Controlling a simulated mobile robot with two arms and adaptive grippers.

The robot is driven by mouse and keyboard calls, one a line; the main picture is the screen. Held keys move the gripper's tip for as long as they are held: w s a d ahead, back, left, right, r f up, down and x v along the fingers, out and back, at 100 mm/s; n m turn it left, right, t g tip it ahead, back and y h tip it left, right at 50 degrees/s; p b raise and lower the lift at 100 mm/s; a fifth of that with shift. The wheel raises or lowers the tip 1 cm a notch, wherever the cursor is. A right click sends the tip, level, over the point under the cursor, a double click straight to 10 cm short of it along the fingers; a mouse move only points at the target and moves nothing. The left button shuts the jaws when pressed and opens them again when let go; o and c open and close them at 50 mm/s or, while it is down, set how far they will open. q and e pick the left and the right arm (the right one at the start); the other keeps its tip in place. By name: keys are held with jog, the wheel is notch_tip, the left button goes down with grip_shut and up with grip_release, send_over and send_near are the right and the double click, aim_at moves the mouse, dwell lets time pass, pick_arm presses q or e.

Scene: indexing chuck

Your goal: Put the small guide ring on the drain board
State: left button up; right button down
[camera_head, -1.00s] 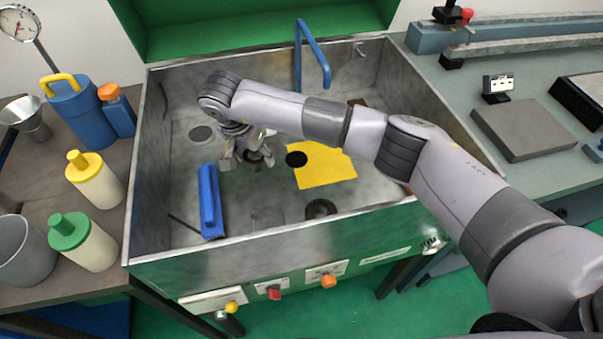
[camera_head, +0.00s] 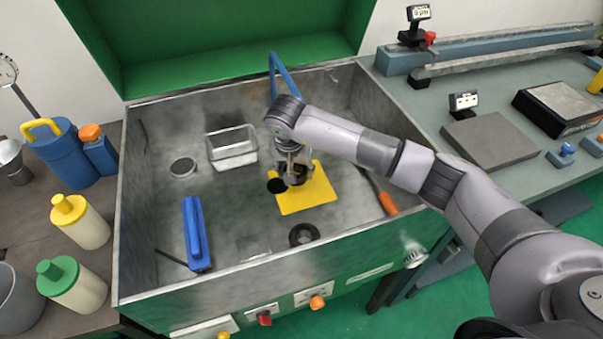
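The drain board, seemingly the yellow sheet (camera_head: 312,200), lies flat on the basin floor. My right gripper (camera_head: 294,180) points down over its upper left part. A dark round piece (camera_head: 298,177), possibly the small guide ring, shows between the fingers; they look closed around it, though the arm partly hides it. I cannot tell whether it touches the board. A black disc (camera_head: 276,185) is at the board's left edge, close beside the gripper. A larger dark ring (camera_head: 303,235) lies on the basin floor in front of the board. My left gripper is not in view.
The grey metal basin (camera_head: 160,285) also holds a metal tray (camera_head: 232,160), a blue block with a handle (camera_head: 195,235), a round drain (camera_head: 183,168) and an orange-handled tool (camera_head: 388,203). A blue bent pipe (camera_head: 275,70) rises at the back. Bottles (camera_head: 80,222) stand left outside.

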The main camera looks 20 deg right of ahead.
aim_at(301, 177)
jog(key=f, duration=0.1)
jog(key=d+f, duration=0.1)
jog(key=f+p, duration=0.1)
jog(key=shift+d, duration=0.25)
jog(key=shift+f, duration=0.2)
jog(key=shift+w, duration=0.1)
jog(key=shift+f, duration=0.15)
jog(key=c, duration=0.7)
grip_release()
jog(key=shift+c, duration=0.2)
